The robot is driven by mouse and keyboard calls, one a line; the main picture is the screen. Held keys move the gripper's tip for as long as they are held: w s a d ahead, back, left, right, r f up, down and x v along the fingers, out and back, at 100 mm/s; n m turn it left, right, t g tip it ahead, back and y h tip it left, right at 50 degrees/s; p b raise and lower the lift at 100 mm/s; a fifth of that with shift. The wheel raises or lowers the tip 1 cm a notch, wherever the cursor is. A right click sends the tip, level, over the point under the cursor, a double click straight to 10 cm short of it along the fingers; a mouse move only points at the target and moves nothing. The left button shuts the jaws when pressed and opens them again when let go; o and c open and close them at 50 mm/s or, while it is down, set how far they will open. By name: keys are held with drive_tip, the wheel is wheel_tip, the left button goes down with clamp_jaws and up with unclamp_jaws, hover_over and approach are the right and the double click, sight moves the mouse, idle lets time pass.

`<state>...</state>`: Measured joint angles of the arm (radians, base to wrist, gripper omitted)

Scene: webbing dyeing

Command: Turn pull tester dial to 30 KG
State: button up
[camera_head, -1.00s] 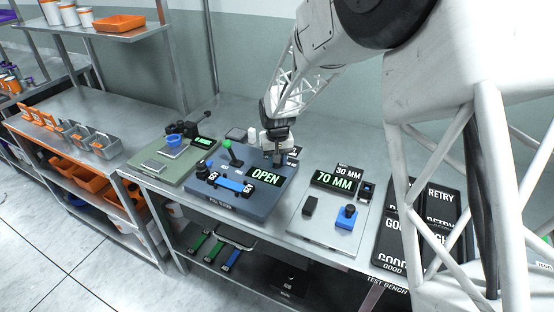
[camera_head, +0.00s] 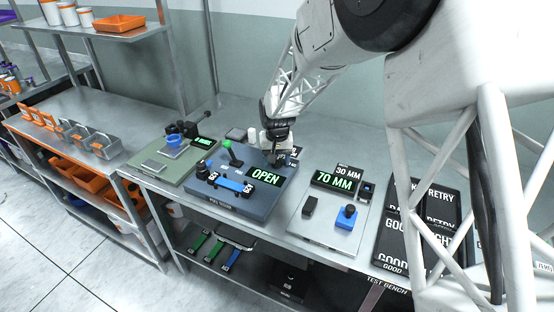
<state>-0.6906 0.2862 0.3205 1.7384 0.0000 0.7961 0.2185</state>
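The pull tester (camera_head: 212,197) is a dark blue-grey plate on the bench, with a green "OPEN" display (camera_head: 265,176). A blue strip (camera_head: 234,184) lies between two black clamps on it. A green-knobbed lever (camera_head: 228,146) stands near its back, and a dark knob (camera_head: 202,170) sits at its left. My gripper (camera_head: 272,160) points down at the tester's back right corner, behind the display. The dial there is hidden or too small to tell from the fingers. I cannot tell whether the fingers touch or hold anything.
Left of the tester is a green plate (camera_head: 150,168) with a blue-rimmed cup. To the right, a light plate (camera_head: 318,232) carries a "70 MM" display (camera_head: 334,181) and a blue block (camera_head: 346,218). Black label boards (camera_head: 405,235) lie farther right.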

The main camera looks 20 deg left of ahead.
drive_tip(key=shift+r, duration=3.9)
